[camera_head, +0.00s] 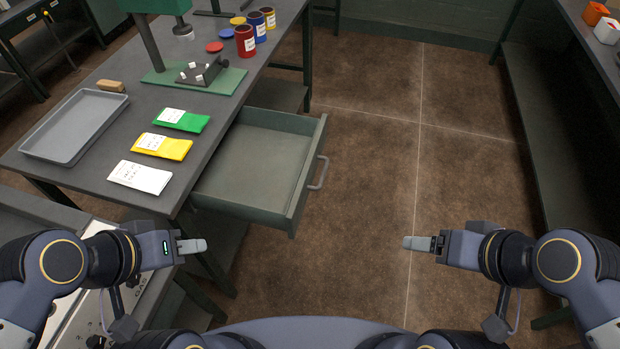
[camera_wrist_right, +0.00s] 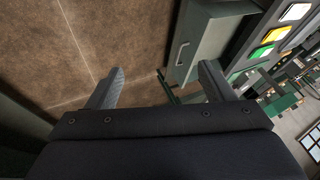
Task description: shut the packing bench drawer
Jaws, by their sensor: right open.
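The packing bench drawer (camera_head: 254,160) stands pulled out from the right side of the packing bench (camera_head: 118,73), and it looks empty inside. Its handle (camera_head: 320,172) is a grey bar on the front panel, facing right. The drawer front (camera_wrist_right: 202,45) and handle also show in the right wrist view. My left gripper (camera_head: 193,246) is in front of the bench, below and left of the drawer, apart from it; its finger gap does not show. My right gripper (camera_head: 417,243) is over the floor, right of the handle and apart from it. In the right wrist view its fingers (camera_wrist_right: 163,88) are spread and empty.
On the bench lie green (camera_head: 182,120), yellow (camera_head: 162,146) and white (camera_head: 140,177) packets, a grey tray (camera_head: 74,126), a green press stand (camera_head: 195,79) and several cans. The floor (camera_head: 375,130) right of the drawer is clear. Another bench (camera_head: 545,125) stands at right.

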